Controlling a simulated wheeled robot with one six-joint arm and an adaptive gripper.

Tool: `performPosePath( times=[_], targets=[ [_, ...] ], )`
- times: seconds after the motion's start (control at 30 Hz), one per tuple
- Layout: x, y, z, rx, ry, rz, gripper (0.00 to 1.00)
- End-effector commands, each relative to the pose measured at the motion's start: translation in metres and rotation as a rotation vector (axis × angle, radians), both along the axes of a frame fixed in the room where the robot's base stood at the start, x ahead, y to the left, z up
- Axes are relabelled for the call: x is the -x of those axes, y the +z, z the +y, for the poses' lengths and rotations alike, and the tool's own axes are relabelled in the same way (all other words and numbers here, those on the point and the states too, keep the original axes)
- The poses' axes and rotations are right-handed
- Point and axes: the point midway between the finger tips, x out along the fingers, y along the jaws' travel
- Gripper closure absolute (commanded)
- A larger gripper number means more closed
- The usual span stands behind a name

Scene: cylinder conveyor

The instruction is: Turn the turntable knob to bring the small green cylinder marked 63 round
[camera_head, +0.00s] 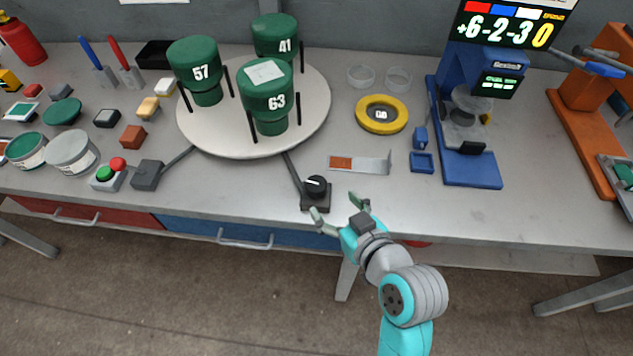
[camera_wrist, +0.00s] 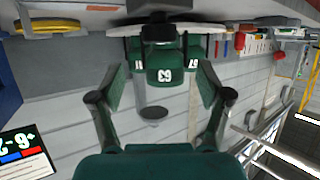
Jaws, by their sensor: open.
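The dark turntable knob (camera_head: 316,186) sits on a small black box at the table's front edge, joined to the turntable by a dark rod. The round pale turntable (camera_head: 322,98) carries three green cylinders. Cylinder 63 also shows upside down in the wrist view (camera_wrist: 165,64). My gripper (camera_head: 337,204) is open and empty, just right of and in front of the knob, apart from it.
A yellow ring (camera_head: 382,114) and a small bracket plate (camera_head: 360,163) lie right of the turntable. A blue press-like device (camera_head: 468,170) stands farther right. A red-and-green button box (camera_head: 109,175) and a grey box (camera_head: 147,175) are at left. Floor is free in front.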

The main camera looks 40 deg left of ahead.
Motion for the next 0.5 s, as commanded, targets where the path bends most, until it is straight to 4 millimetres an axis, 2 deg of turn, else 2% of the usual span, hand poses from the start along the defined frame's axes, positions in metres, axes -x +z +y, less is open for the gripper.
performPosePath(
  times=[0.3,0.5],
  targets=[
    [-0.021,-0.021,0.045,0.0,0.001,0.0,0.23],
    [-0.033,-0.032,0.069,0.0,-0.001,0.0,0.23]
  ],
)
